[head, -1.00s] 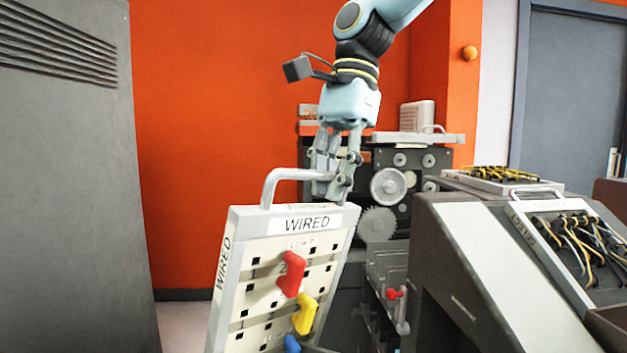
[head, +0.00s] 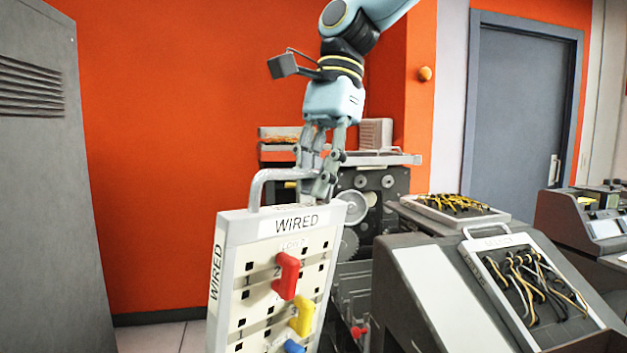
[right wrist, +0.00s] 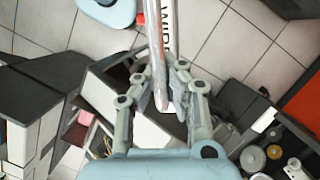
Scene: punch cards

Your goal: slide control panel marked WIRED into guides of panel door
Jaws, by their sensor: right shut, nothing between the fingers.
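The control panel marked WIRED (head: 312,245) is a pale board with red, yellow and blue plugs and a grey handle on top. It stands near upright, slightly tilted, its lower end cut off by the picture's edge. My right gripper (head: 318,190) is shut, with its fingertips at the right part of the panel's handle (head: 256,186). In the right wrist view the fingers (right wrist: 167,95) lie close at the handle bar (right wrist: 161,45), with the WIRED lettering beyond. I cannot make out the panel door's guides. My left gripper is not in view.
A sloped console (head: 425,290) with a cable-filled panel (head: 487,258) stands at the right. A machine with gears (head: 390,207) is behind the gripper. A grey cabinet (head: 45,230) stands at the left, with clear floor between it and the panel.

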